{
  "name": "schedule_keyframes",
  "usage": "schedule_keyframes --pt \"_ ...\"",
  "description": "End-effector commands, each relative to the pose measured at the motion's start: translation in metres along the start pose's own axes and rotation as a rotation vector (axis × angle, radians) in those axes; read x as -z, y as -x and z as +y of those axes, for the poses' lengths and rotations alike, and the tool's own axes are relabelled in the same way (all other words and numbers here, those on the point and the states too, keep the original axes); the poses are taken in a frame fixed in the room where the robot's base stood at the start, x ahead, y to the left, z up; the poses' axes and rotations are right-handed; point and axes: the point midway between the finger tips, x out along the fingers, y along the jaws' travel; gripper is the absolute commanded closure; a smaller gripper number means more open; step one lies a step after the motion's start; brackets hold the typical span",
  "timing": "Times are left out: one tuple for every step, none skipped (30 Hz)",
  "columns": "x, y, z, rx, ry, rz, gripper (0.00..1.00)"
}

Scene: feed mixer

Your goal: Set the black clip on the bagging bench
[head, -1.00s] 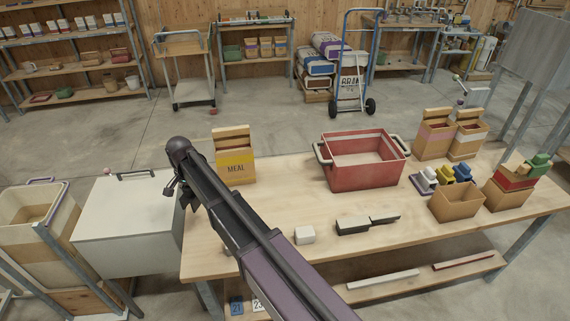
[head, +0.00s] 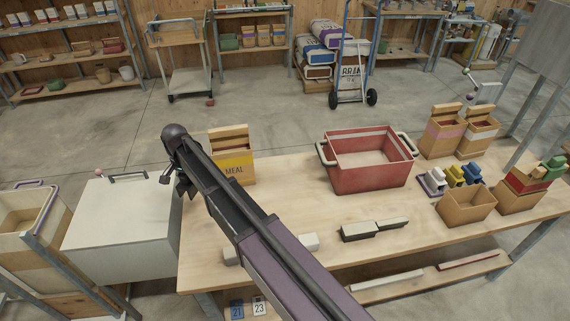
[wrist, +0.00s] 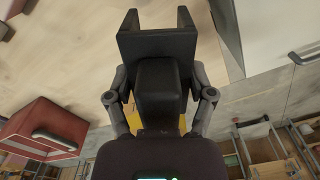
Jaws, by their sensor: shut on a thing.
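My gripper (wrist: 157,88) is shut on a black clip (wrist: 157,42), a dark block with two prongs, in the wrist view. In the head view my gripper (head: 178,190) is at the bench's left end, and my arm hides most of it; the clip cannot be made out there. The bagging bench (head: 285,205) is a pale wooden table across the middle and right. In the wrist view its bare top (wrist: 65,40) shows beside the clip. I cannot tell how high the clip is above the bench.
A meal bag (head: 236,166) stands just right of my gripper. A red crate (head: 370,180) stands at the middle back. A dark-and-white tool (head: 360,231) and a white block (head: 309,242) lie near the front. Boxes (head: 466,207) fill the right end. A white chest (head: 120,235) adjoins the left.

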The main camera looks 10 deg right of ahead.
Motion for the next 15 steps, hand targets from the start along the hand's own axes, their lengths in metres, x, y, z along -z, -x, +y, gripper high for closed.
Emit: schedule_keyframes --pt "0.001 0.000 0.000 0.000 -0.001 0.000 0.62" --pt "0.001 0.000 0.001 0.000 -0.002 0.000 0.62" --pt "0.002 0.000 0.001 0.000 -0.003 0.000 0.62" --pt "0.002 0.000 0.002 0.000 -0.004 0.000 0.62" --pt "0.003 0.000 0.002 0.000 -0.005 0.000 0.62" --pt "0.004 0.000 0.003 0.000 -0.007 0.000 0.62" --pt "0.005 0.000 0.003 0.000 -0.008 0.000 0.62" --pt "0.006 0.000 0.004 0.000 -0.009 0.000 0.62" --pt "0.007 0.000 0.005 0.000 -0.011 0.000 0.62" --pt "0.007 0.000 0.005 0.000 -0.012 0.000 0.62" --pt "0.008 0.000 0.006 0.000 -0.013 0.000 0.62" --pt "0.009 0.000 0.007 0.000 -0.015 0.000 0.62" --pt "0.010 0.000 0.007 0.000 -0.016 0.000 0.62" --pt "0.010 0.000 0.008 0.000 -0.016 0.000 0.62" --pt "0.011 0.000 0.008 0.000 -0.018 0.000 0.62"
